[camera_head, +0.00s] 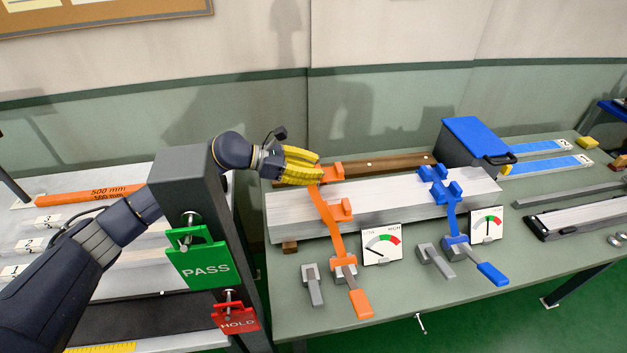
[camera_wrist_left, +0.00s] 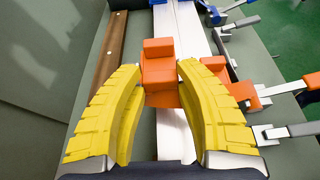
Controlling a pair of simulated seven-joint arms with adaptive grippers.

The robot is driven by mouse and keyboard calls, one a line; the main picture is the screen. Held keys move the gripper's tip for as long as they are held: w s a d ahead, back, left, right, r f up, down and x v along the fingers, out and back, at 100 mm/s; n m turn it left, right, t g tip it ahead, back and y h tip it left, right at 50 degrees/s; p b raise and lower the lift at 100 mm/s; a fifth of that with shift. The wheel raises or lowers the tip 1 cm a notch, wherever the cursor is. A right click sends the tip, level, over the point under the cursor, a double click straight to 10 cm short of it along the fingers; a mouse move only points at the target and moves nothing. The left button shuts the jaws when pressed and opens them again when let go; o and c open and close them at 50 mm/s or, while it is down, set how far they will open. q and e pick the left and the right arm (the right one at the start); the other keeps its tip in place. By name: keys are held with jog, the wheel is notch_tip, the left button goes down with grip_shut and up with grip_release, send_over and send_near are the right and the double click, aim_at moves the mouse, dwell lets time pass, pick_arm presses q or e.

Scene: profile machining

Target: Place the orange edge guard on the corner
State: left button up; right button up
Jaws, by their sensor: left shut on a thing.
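The orange edge guard (camera_wrist_left: 160,72) is a stepped orange block between the yellow fingertips of my left gripper (camera_wrist_left: 161,80), which is shut on it. In the head view my left gripper (camera_head: 317,172) is at the back long edge of the silver profile (camera_head: 390,199), with the guard (camera_head: 333,171) partly hidden by the fingers. The guard is over or at that back corner; I cannot tell whether it touches. An orange clamp strap (camera_head: 328,222) crosses the profile beside it, and another orange guard (camera_head: 341,209) sits at the front edge. My right gripper is not in view.
A blue strap (camera_head: 450,215) with blue guards (camera_head: 433,172) crosses the profile further right. Two dial gauges (camera_head: 382,243) stand in front. A brown bar (camera_head: 390,163) and a blue-lidded box (camera_head: 475,138) are behind. A post with a PASS sign (camera_head: 204,268) stands near my left arm.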

aim_at(314, 191)
pick_arm(q)
jog(key=shift+f, duration=2.05)
jog(key=shift+f, duration=0.45)
jog(key=o, duration=1.1)
jog(key=shift+c, duration=0.2)
jog(key=shift+r, duration=0.1)
jog(key=shift+r, duration=0.3)
jog(key=v, duration=1.2)
